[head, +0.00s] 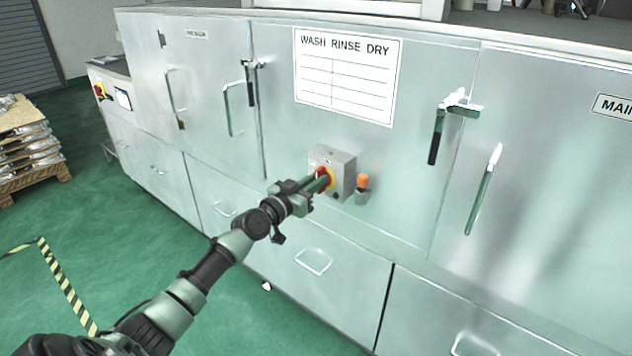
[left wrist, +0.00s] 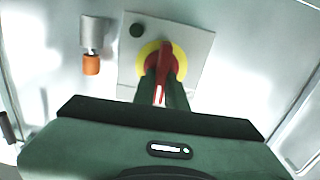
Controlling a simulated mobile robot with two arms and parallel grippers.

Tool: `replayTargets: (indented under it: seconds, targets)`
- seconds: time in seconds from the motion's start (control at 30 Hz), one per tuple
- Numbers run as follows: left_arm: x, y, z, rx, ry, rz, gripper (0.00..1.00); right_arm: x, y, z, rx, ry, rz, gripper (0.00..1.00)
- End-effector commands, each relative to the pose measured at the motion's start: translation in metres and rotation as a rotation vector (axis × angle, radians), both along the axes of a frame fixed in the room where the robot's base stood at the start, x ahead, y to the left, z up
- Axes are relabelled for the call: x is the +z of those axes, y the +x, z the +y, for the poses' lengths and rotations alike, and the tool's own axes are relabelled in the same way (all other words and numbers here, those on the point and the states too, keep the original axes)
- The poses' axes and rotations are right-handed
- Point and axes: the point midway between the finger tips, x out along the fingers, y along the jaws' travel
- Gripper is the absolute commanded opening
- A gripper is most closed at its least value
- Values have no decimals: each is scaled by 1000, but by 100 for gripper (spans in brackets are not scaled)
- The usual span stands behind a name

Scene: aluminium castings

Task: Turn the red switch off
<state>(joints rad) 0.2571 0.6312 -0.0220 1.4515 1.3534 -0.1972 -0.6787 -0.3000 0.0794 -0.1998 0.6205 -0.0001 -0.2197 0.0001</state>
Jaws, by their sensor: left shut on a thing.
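The red switch (head: 322,174) sits on a yellow disc on a grey box (head: 345,174) fixed to the front of the washing machine. In the left wrist view the red switch (left wrist: 165,62) stands out from the yellow disc (left wrist: 148,52) on the light plate (left wrist: 196,46). My left gripper (head: 318,182) reaches in from the lower left and is shut on the red switch handle. In the left wrist view its fingers (left wrist: 164,88) lie on either side of the handle and hide part of it. My right gripper is not in view.
An orange lamp (head: 362,181) juts out just right of the box. The machine's steel doors carry handles (head: 437,135) and a white label board (head: 347,75). A pallet (head: 30,160) stands at the far left. Green floor (head: 130,240) is free in front.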

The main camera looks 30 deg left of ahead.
Motion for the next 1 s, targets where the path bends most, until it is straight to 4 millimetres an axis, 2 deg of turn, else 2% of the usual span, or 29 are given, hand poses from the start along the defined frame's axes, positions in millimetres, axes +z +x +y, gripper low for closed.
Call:
replayTargets:
  seconds: [0.27,1.0]
  targets:
    - [-2,0,2,0,-175,13,0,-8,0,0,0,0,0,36]
    - [-6,1,8,0,-874,69,0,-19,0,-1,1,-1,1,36]
